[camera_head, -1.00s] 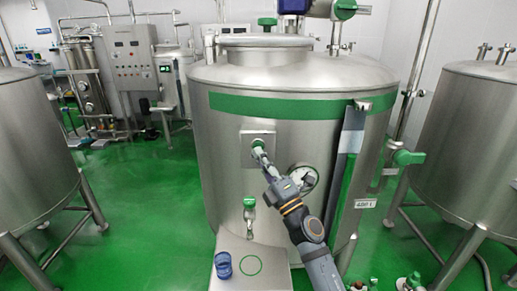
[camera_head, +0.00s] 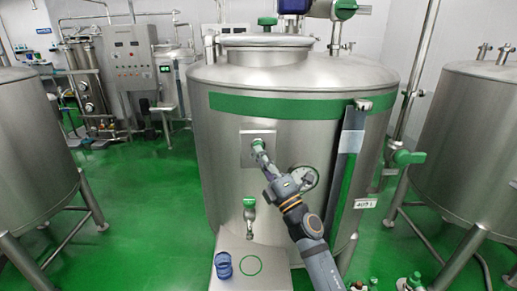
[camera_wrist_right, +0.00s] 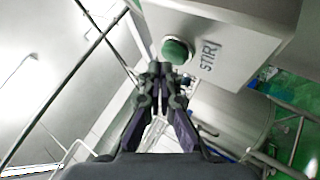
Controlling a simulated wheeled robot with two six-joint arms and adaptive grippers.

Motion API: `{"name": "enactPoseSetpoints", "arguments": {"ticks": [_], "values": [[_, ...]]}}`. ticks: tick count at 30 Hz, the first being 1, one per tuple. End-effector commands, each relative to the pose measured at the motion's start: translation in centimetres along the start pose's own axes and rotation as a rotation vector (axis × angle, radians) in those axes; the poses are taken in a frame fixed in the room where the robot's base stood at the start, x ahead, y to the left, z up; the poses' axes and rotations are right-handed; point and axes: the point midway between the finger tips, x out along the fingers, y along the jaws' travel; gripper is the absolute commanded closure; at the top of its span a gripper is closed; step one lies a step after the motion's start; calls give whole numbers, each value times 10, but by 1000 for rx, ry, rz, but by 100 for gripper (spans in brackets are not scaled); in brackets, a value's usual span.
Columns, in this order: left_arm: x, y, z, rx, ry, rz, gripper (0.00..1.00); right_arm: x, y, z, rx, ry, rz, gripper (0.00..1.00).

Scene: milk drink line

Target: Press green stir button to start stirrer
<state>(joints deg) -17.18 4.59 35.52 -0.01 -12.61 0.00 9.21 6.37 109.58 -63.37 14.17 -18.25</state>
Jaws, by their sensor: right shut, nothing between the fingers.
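The green stir button (camera_head: 257,143) sits on a grey metal plate (camera_head: 246,153) on the front of the large steel tank (camera_head: 230,180). In the right wrist view the round green button (camera_wrist_right: 176,51) shows beside the letters "STIR" on its box. My right gripper (camera_head: 262,154) is shut and empty, with its fingertips at the button's lower edge in the head view. In the wrist view the closed fingertips (camera_wrist_right: 161,69) are just below and left of the button; I cannot tell whether they touch it. My left gripper is not in view.
Below the button are a tap with a green top (camera_head: 249,208) and a shelf (camera_head: 275,257) with a blue cup (camera_head: 223,264) and a green ring mark. A round gauge (camera_head: 304,177) is partly behind my arm. Other tanks stand left and right.

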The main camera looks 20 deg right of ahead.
Motion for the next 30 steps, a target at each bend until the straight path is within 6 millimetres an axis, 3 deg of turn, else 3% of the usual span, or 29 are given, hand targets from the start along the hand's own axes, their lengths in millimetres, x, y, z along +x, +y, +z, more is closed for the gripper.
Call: {"name": "enactPoseSetpoints", "arguments": {"ticks": [30], "values": [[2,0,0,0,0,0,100,7,-5,5,0,0,0,100]]}}
